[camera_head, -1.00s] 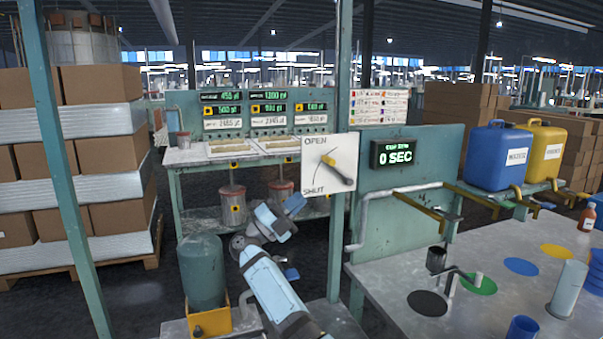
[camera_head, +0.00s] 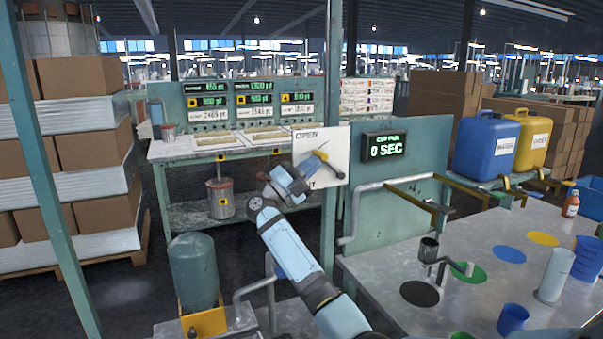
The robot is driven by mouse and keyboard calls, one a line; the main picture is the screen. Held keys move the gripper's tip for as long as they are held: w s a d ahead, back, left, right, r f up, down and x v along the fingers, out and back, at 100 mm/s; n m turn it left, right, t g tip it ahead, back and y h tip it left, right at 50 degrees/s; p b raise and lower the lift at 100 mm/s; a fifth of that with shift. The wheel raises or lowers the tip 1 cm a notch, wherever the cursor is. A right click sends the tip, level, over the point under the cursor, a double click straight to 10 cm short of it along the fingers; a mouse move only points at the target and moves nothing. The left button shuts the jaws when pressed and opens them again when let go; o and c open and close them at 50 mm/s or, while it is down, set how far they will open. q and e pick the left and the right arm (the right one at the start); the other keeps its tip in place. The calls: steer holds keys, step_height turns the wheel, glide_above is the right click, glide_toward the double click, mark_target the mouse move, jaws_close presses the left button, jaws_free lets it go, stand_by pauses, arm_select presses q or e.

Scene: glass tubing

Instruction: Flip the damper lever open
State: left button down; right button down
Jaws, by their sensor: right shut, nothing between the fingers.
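The damper lever (camera_head: 329,165) is a dark and yellow handle on a white plate (camera_head: 335,143). The plate is marked OPEN at its top; its lower word is partly hidden behind my gripper. The lever slants down to the right, its outer end near the plate's right edge, low on the plate. My right gripper (camera_head: 303,184) is shut and empty, in front of the plate's lower left corner, left of the lever. Whether it touches the plate or lever cannot be told. My left gripper is not in view.
A green post (camera_head: 332,85) stands by the plate. A timer display (camera_head: 384,147) reading 0 SEC hangs to its right. A grey worktop (camera_head: 400,268) with cups and coloured discs lies at lower right. A green tank (camera_head: 194,270) stands at lower left, with stacked boxes (camera_head: 95,150) behind.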

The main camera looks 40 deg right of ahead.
mark_target(321, 152)
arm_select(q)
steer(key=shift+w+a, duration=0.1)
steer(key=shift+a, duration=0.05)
arm_select(e)
steer(key=shift+d, duration=0.1)
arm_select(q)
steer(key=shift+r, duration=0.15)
arm_select(e)
steer(key=shift+r, duration=0.15)
